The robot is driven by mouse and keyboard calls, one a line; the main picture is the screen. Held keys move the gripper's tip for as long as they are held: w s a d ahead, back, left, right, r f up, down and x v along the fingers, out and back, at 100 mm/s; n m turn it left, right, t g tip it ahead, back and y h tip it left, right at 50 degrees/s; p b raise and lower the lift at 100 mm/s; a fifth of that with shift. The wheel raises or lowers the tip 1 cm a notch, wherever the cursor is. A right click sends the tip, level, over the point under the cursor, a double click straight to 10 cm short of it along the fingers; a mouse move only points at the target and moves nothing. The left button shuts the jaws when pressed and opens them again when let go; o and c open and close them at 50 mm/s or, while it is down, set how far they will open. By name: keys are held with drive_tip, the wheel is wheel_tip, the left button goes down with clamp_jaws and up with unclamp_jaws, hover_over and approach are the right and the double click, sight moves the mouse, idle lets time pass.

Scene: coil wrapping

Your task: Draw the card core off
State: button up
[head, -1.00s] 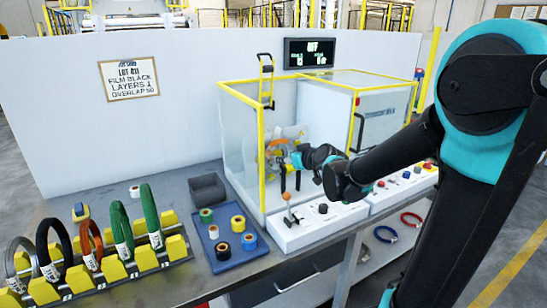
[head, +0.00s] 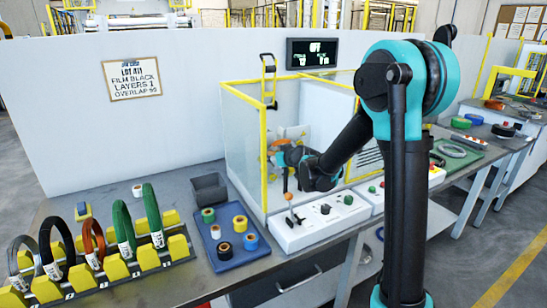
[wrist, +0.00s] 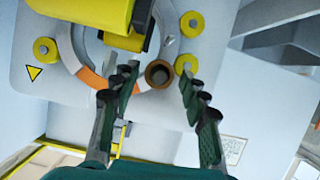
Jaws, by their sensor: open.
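The card core (wrist: 159,74) is a short brown tube seen nearly end-on in the wrist view, against the pale face of the wrapping machine (wrist: 215,22). My gripper (wrist: 157,88) is open, with one dark green finger to the left of the core and one to the right. Gaps show between the fingers and the core, and I cannot tell how deep they reach. In the head view my gripper (head: 285,165) is inside the yellow-framed enclosure (head: 263,160); the core cannot be made out there.
Yellow rollers (wrist: 44,50) and a yellow block (wrist: 95,12) sit close around the core. A grey ring with an orange section (wrist: 92,80) lies behind the left finger. Outside are a blue tray of tape rolls (head: 212,250), a control panel (head: 318,225) and a coil rack (head: 120,268).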

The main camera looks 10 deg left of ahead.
drive_tip(key=shift+w+a+f, duration=0.15)
drive_tip(key=shift+w, duration=0.1)
drive_tip(key=shift+c, duration=0.2)
clamp_jaws()
idle(0.3)
